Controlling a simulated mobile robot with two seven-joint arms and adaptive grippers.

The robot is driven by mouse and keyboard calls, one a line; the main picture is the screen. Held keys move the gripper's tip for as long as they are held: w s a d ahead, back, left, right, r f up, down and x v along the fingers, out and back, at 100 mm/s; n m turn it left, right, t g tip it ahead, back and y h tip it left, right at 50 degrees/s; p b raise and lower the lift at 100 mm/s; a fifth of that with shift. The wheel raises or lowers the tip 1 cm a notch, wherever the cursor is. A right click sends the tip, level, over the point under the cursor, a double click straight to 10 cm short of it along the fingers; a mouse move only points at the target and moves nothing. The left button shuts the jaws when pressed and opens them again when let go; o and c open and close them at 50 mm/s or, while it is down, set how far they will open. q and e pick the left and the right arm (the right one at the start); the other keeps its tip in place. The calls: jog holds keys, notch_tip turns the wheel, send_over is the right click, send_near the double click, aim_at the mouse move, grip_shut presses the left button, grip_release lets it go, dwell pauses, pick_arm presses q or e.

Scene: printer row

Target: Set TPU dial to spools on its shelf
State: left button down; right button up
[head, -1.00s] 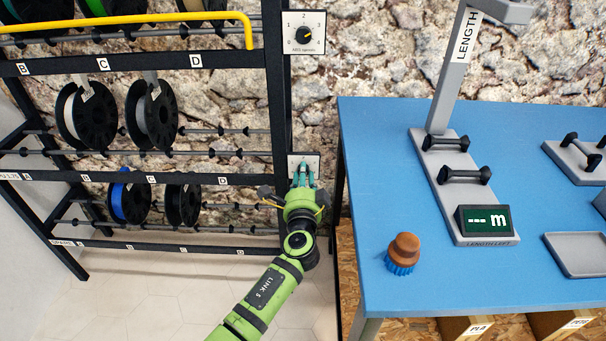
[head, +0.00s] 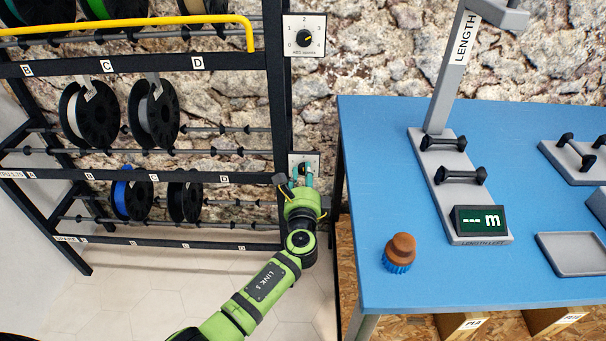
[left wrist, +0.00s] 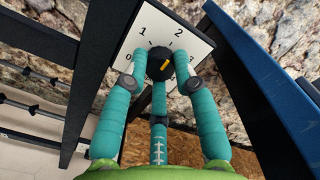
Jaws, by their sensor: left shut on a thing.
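The TPU dial (left wrist: 160,64) is a black knob with a yellow pointer on a white numbered plate. In the left wrist view the pointer slants up right, roughly between 2 and 3; fingers partly hide the scale. In the head view its plate (head: 315,160) is on the rack's right post. My left gripper (head: 302,175) is shut on the knob, its teal fingers (left wrist: 160,78) around it. The shelf whose rail label reads about "TPU 1.75" (head: 120,178) carries two spools, one pale (head: 98,118) and one grey (head: 163,115). My right gripper is not in view.
The ABS dial (head: 304,38) sits higher on the same post. A lower shelf holds a blue spool (head: 130,200) and a black spool (head: 185,202). A blue table (head: 375,180) stands close right of my gripper, with a brown-topped brush (head: 401,250) and a length gauge (head: 465,205).

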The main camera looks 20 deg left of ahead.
pick_arm(q)
jog(key=shift+w+d+r, duration=0.1)
jog(key=shift+d+r, duration=0.05)
jog(key=shift+d, duration=0.15)
jog(key=c, duration=1)
grip_release()
jog(key=v, duration=1.2)
